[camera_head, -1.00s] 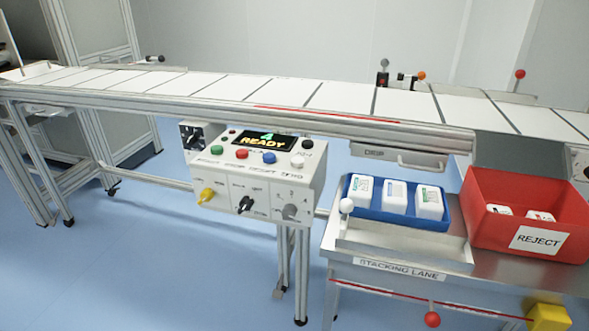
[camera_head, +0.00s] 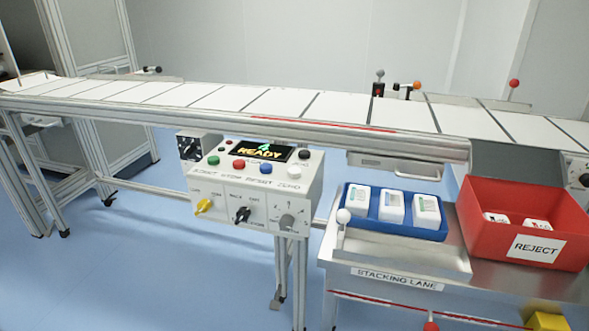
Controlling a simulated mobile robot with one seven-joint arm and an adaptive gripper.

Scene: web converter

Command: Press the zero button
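The control box (camera_head: 256,188) hangs under the front edge of the conveyor, left of the centre of the head view. A row of buttons lies on its sloped top: green (camera_head: 213,160), red (camera_head: 239,164), blue (camera_head: 266,168) and white (camera_head: 294,172). The white button is rightmost in the row, and the label below it reads ZERO. The display (camera_head: 262,151) behind the row reads READY with a green figure above it. A black knob (camera_head: 304,154) sits at its right. Nothing covers the white button. My gripper is not in view.
A yellow switch (camera_head: 204,206), a black switch (camera_head: 242,215) and a grey dial (camera_head: 287,221) stick out from the box's front. At right, a metal table holds a blue tray (camera_head: 361,226) and a red reject bin (camera_head: 480,219). Blue floor (camera_head: 130,270) in front is clear.

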